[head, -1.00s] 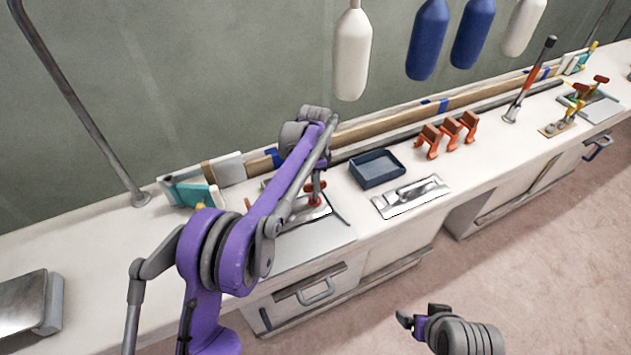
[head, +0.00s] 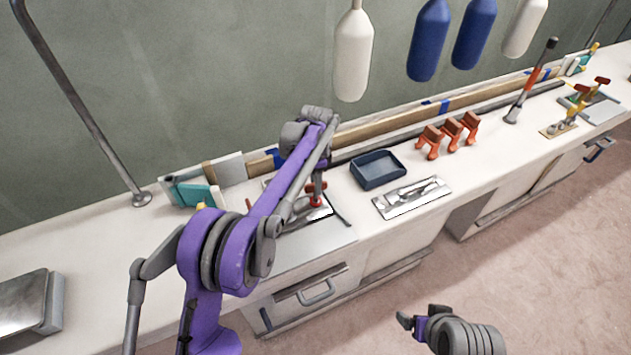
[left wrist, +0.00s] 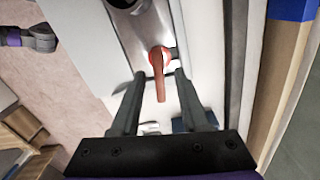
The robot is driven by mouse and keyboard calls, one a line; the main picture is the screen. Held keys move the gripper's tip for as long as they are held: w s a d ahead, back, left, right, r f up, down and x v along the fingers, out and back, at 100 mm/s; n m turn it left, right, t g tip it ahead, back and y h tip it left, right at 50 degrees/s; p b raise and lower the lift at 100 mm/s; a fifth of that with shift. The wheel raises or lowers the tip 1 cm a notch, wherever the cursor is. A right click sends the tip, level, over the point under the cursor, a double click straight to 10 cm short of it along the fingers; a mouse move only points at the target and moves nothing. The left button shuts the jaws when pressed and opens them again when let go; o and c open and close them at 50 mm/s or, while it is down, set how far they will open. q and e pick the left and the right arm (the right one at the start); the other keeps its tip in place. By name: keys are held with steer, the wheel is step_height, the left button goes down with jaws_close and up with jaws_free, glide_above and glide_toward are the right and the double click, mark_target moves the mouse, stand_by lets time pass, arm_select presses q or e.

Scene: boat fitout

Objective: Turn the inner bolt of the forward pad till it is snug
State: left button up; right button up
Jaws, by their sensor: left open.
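In the left wrist view a red bolt handle (left wrist: 159,72) stands on a metal fitting (left wrist: 133,35). My left gripper (left wrist: 152,78) is open, with one finger on each side of the handle; I cannot tell whether either touches it. In the head view red handle parts (head: 316,202) show just right of my purple left arm, which hides much of the fitting and the left gripper. My right gripper (head: 412,322) hangs over the floor, away from the bench; its jaw opening is unclear.
A blue tray (head: 378,169), a metal plate (head: 412,198) and orange clamps (head: 447,134) lie right of the left arm. More red-handled fittings (head: 580,95) are at the far right. A metal post (head: 85,105) stands left. Bare bench (head: 75,240) lies left.

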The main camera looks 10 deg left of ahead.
arm_select(q)
step_height(320, 180, up, 11)
steer(key=shift+p, duration=0.35)
steer(key=shift+f, duration=0.1)
stand_by(0.3)
steer(key=s+a+r+n+t+p, duration=0.1)
steer(key=s+a+r+n, duration=0.2)
steer(key=s, duration=0.5)
steer(key=s+a+r+n+t+p, duration=0.1)
steer(key=s+a+r+n+t, duration=0.2)
steer(key=s, duration=0.5)
steer(key=s+a+f+n, duration=0.1)
steer(key=s+f+n, duration=0.2)
steer(key=s, duration=0.6)
steer(key=s+a+f+n+t+p, duration=0.1)
steer(key=s+f+n, duration=0.3)
steer(key=s, duration=0.6)
steer(key=shift+a+f, duration=0.15)
steer(key=shift+f, duration=0.4)
